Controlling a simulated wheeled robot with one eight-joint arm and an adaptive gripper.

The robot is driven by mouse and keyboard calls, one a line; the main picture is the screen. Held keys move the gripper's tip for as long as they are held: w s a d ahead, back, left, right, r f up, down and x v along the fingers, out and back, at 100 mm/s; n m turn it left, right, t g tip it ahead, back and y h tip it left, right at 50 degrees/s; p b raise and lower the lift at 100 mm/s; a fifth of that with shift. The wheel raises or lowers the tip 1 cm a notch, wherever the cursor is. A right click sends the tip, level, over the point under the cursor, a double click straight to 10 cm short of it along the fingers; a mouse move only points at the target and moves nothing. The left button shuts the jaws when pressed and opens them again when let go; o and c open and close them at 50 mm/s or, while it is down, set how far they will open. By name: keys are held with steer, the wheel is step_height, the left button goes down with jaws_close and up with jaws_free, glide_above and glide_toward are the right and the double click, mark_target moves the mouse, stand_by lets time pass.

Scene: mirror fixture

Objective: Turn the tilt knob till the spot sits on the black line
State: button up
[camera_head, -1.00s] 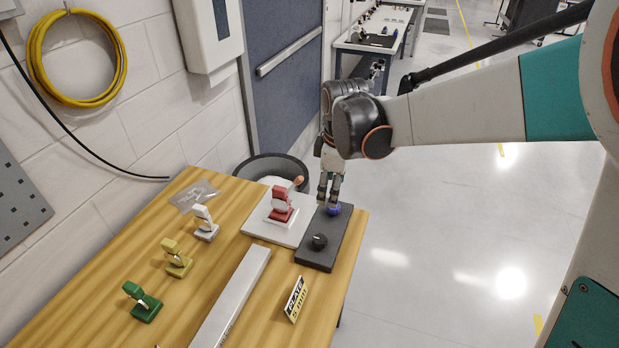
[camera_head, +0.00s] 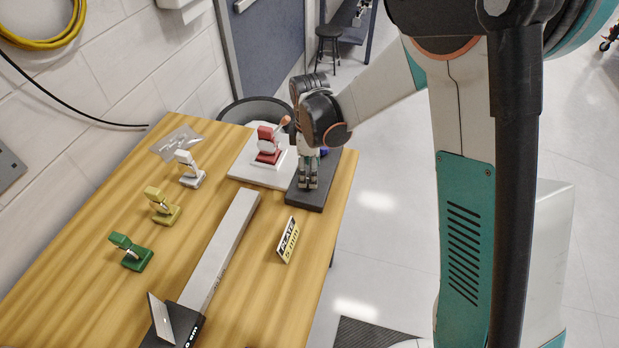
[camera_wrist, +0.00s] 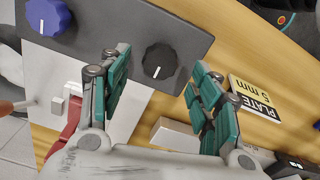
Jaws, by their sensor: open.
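A dark grey control block (camera_head: 318,195) carries a blue knob (camera_head: 323,153) and a black knob, which my gripper hides in the head view. In the wrist view the black knob (camera_wrist: 158,60), with a white pointer mark, shows between my fingertips, and the blue knob (camera_wrist: 48,15) is at the upper left. I cannot read which knob is tilt. My gripper (camera_head: 307,186) is open, pointing down over the near part of the block; contact with the knob cannot be told. I see no spot or black line clearly.
A red mirror mount (camera_head: 268,146) stands on a white plate left of the block. White, yellow and green mounts (camera_head: 130,252) stand farther left. A long grey bar (camera_head: 220,250), a "PLATE 5 mm" sign (camera_head: 288,240) and a dark stand (camera_head: 180,325) with an upright panel are nearer.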

steer(key=shift+f, duration=1.5)
steer(key=c, duration=1.1)
steer(key=shift+b, duration=0.35)
